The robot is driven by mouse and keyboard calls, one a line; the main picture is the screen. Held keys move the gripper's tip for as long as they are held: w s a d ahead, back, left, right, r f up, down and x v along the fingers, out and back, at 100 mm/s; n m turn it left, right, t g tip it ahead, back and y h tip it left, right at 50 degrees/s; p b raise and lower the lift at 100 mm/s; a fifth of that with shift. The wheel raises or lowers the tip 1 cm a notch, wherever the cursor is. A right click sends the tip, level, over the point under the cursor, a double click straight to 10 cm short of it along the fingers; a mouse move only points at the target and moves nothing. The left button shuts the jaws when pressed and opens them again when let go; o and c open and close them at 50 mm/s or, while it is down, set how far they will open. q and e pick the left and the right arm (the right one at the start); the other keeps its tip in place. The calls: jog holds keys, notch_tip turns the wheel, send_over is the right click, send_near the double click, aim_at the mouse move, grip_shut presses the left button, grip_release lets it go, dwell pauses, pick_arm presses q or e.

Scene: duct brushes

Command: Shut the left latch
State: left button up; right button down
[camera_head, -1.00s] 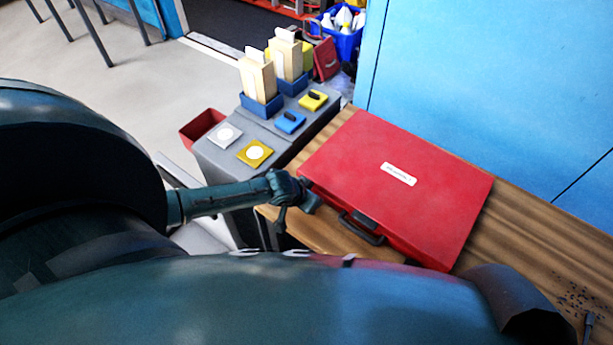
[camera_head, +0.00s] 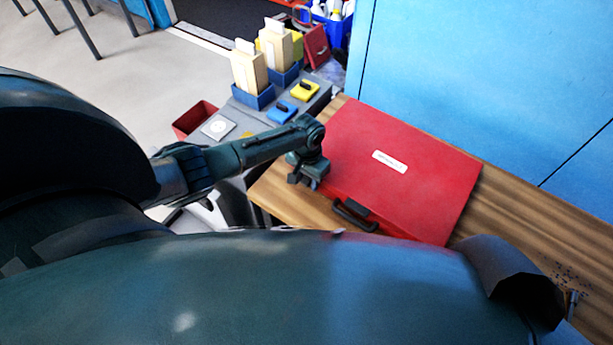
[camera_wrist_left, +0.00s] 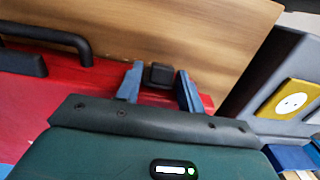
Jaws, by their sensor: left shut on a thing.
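The red case (camera_head: 395,185) lies with its lid down on the wooden table, a white label on top. It also shows upside down in the left wrist view (camera_wrist_left: 60,105). Its dark handle (camera_head: 350,216) is on the front side. The left latch (camera_wrist_left: 160,75), a small black block, sits at the case's front edge between the blue fingers of my left gripper (camera_wrist_left: 159,87). My left gripper (camera_head: 308,180) is at the case's front left corner, shut on the latch. In the head view the gripper hides the latch. My right gripper is not in view.
A grey bench (camera_head: 232,108) with wooden brushes in blue holders and coloured blocks stands left of the table. A blue wall (camera_head: 480,80) rises behind the case. Dark specks (camera_head: 572,272) lie on the table (camera_head: 510,225) at right.

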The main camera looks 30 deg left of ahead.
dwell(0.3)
pick_arm(q)
jog(key=o, duration=0.7)
jog(key=shift+w, duration=0.1)
notch_tip(320, 180, up, 13)
jog(key=shift+r+p, duration=0.1)
jog(key=shift+p, duration=0.95)
